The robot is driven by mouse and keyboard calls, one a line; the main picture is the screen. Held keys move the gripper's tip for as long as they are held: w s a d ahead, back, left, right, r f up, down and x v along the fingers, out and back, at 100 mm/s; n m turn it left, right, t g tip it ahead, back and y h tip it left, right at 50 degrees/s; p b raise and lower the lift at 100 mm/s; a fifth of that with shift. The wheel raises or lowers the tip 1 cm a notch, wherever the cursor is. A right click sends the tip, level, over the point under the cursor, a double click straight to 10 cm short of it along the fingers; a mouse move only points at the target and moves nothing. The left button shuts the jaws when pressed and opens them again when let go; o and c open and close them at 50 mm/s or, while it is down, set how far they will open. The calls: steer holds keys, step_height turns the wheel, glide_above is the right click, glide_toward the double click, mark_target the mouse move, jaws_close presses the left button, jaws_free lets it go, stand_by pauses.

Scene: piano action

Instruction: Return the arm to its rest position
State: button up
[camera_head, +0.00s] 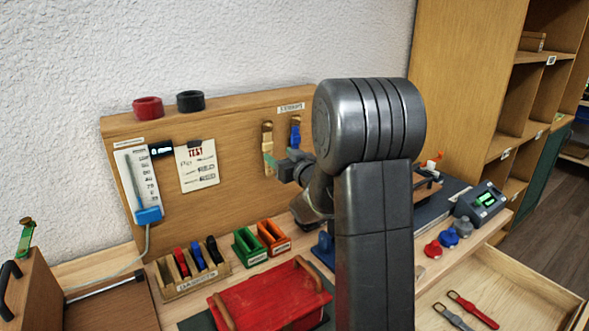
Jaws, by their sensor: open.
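My arm stands upright in the middle of the camera_head view and hides part of the bench behind it. My gripper (277,167) points left from behind the arm's large grey joint, in front of the wooden back panel (235,185). Its jaws are small in the picture and look empty. A brass-coloured tool (267,138) and a blue-handled tool (295,134) hang on the panel just behind and above it. I cannot tell whether the gripper touches either one.
A red box (268,298), a green bin (248,246), an orange bin (273,237) and a wooden rack (190,276) stand on the bench. Red and black rings sit on the panel's top. An open drawer (515,285) is at right, beside a display device (481,204).

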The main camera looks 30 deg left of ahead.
mark_target(269, 147)
steer(key=b+v, duration=0.1)
steer(key=v, duration=0.7)
steer(key=p+x, duration=0.2)
steer(key=x, duration=1.2)
steer(key=shift+p, duration=0.3)
steer(key=shift+s+d+r+p, duration=0.15)
steer(key=shift+d+r+p, duration=0.15)
steer(key=shift+d+p, duration=0.05)
steer(key=shift+f, duration=0.15)
